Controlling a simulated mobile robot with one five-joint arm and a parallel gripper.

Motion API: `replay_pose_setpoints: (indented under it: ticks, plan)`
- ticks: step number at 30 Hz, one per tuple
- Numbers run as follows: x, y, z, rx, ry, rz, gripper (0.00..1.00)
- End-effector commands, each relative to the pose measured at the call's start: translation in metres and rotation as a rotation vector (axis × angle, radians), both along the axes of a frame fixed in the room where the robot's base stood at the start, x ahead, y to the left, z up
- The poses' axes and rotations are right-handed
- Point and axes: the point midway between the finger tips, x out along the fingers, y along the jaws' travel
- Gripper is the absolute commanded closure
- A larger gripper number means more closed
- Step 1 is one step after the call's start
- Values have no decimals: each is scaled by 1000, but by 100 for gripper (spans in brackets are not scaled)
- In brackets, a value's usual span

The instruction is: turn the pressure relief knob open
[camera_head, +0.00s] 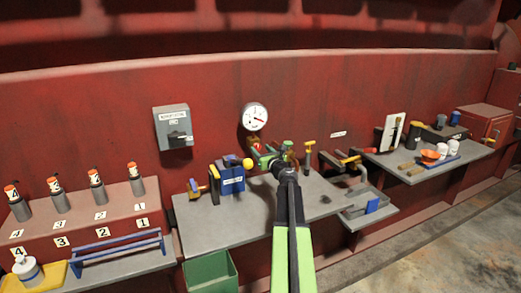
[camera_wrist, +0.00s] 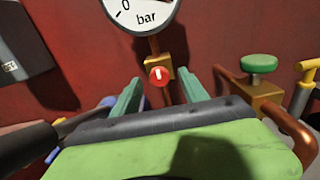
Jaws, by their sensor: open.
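A small red round knob (camera_wrist: 159,75) with a roughly upright white mark sits on a brass block (camera_wrist: 157,62) below the white pressure gauge (camera_wrist: 143,12), against the red wall. It is the likely pressure relief knob; no label on it is readable. In the head view the gauge (camera_head: 255,117) hangs above the bench, with the red knob (camera_head: 257,148) small below it. My gripper (camera_wrist: 160,82) is open, its two teal fingertips to the left and right of the knob in the picture. I cannot tell whether they reach around it; no contact shows.
A green-topped valve (camera_wrist: 259,64) on copper pipe and a yellow handle (camera_wrist: 305,75) stand to the right. A grey switch box (camera_head: 173,127) is on the wall at left. A blue box (camera_head: 231,180) stands on the grey bench (camera_head: 240,219). Bare bench lies in front.

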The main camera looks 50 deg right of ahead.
Motion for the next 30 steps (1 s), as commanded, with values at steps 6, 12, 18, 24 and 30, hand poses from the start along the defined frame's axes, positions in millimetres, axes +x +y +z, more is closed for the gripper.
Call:
replay_pose_setpoints:
  ticks: [6,12,18,24,30]
  plan:
    - [15,-5,0,0,0,1,48]
    - [15,-5,0,0,0,1,48]
    - [15,-4,0,0,0,2,72]
    - [15,-5,0,0,0,1,98]
    - [16,-8,0,-2,1,-1,100]
